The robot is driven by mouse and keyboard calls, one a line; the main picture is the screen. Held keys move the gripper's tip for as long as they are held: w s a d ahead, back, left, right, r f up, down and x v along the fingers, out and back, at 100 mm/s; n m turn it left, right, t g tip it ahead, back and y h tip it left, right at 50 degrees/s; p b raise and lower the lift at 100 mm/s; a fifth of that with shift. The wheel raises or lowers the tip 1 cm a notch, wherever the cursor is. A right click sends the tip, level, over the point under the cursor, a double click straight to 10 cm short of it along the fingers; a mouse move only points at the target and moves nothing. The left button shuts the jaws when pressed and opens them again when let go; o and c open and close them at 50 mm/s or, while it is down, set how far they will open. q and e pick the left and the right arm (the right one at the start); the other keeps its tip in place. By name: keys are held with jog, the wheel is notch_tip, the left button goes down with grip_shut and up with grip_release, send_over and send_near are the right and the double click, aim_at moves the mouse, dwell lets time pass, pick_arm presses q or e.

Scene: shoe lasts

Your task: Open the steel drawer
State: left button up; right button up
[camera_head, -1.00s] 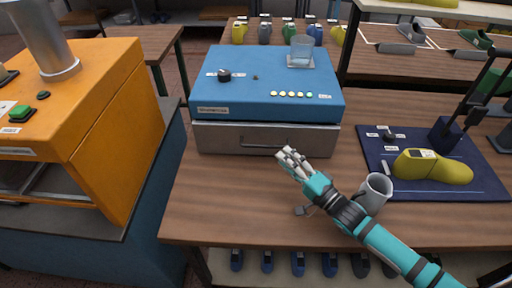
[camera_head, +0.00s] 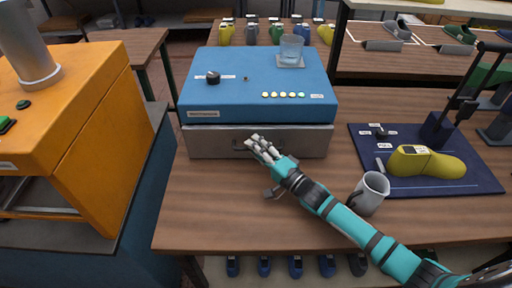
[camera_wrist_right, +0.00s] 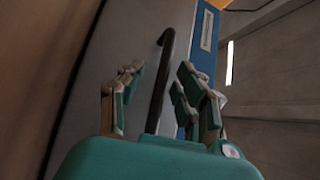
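The steel drawer (camera_head: 204,143) sits under the blue machine box (camera_head: 258,88) on the wooden table and looks closed. Its dark bar handle (camera_head: 240,149) is partly hidden behind my right gripper (camera_head: 256,142) in the head view. In the right wrist view, the handle (camera_wrist_right: 161,78) stands between the parted fingers of my right gripper (camera_wrist_right: 155,92). The fingers are open on either side of the handle, and I see no clear contact. The drawer front (camera_wrist_right: 125,45) fills the area behind it. My left gripper is not in view.
A grey mug (camera_head: 370,192) stands beside my right forearm. A navy mat (camera_head: 478,180) at the right bears a yellow shoe last (camera_head: 428,163). A glass (camera_head: 291,48) stands on the blue box. An orange machine (camera_head: 100,100) stands at the left. The table front-left is clear.

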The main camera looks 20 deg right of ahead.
grip_shut()
jog(key=shift+f, duration=0.1)
dwell(0.3)
jog(key=shift+s, duration=0.1)
jog(key=shift+s+a+p, duration=0.2)
jog(key=shift+s+p, duration=0.2)
jog(key=shift+s, duration=0.05)
jog(key=s+a+p, duration=0.1)
jog(key=s+p, duration=0.1)
jog(key=s, duration=0.4)
jog(key=s+a+p, duration=0.2)
jog(key=s, duration=0.3)
jog(key=s+a+p, duration=0.2)
jog(key=s, duration=0.4)
jog(key=shift+s+p, duration=0.3)
jog(key=shift+p, duration=0.05)
jog(key=shift+s+a+f, duration=0.15)
jog(key=shift+s, duration=0.5)
